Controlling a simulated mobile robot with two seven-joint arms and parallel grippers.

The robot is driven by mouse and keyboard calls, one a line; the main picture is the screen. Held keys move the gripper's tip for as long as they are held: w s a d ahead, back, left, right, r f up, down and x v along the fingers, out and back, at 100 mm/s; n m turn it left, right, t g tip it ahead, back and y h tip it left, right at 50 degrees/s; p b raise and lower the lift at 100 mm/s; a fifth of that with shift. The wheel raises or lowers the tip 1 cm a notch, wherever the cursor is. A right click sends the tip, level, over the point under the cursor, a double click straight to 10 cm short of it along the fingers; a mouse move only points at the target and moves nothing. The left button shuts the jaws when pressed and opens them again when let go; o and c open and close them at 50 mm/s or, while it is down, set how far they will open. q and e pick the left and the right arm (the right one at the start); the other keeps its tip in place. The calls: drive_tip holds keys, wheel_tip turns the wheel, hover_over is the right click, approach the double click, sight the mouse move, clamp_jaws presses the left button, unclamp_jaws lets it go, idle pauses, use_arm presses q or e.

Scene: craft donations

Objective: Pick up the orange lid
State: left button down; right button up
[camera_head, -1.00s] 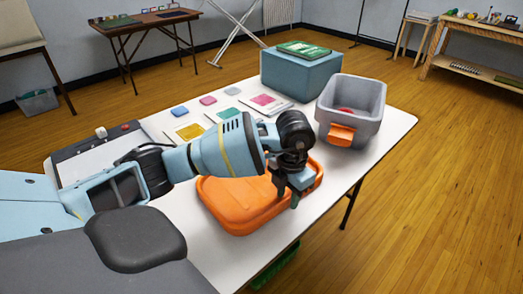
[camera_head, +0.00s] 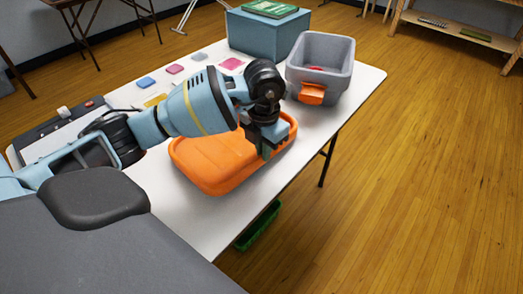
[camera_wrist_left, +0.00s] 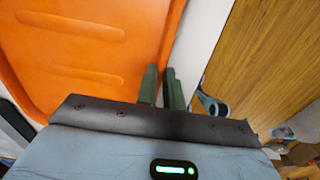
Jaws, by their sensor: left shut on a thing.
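The orange lid (camera_head: 215,163) is a wide, shallow, rounded rectangle at the near side of the white table. It fills the left of the left wrist view (camera_wrist_left: 75,50). My left gripper (camera_head: 265,151) is at the lid's right edge, pointing down. Its two green fingers (camera_wrist_left: 163,86) are shut on that edge, one on each side of the rim. My arm and wrist hide part of the lid's far side. Whether the lid is clear of the table cannot be told. My right gripper is not in view.
A grey bin (camera_head: 320,62) with an orange latch stands beyond the lid. A blue box (camera_head: 268,36) with a green item on top stands at the back. Coloured cards lie on the white table (camera_head: 185,215). A green crate (camera_head: 258,226) is below the table's right edge.

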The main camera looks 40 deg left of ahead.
use_arm(q)
drive_tip(key=shift+r, duration=0.85)
drive_tip(key=s+d+r, duration=0.1)
drive_tip(key=d, duration=1.5)
drive_tip(key=shift+b, duration=0.3)
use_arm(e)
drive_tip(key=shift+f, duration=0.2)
use_arm(q)
drive_tip(key=shift+s+r, duration=0.1)
drive_tip(key=shift+s, duration=0.05)
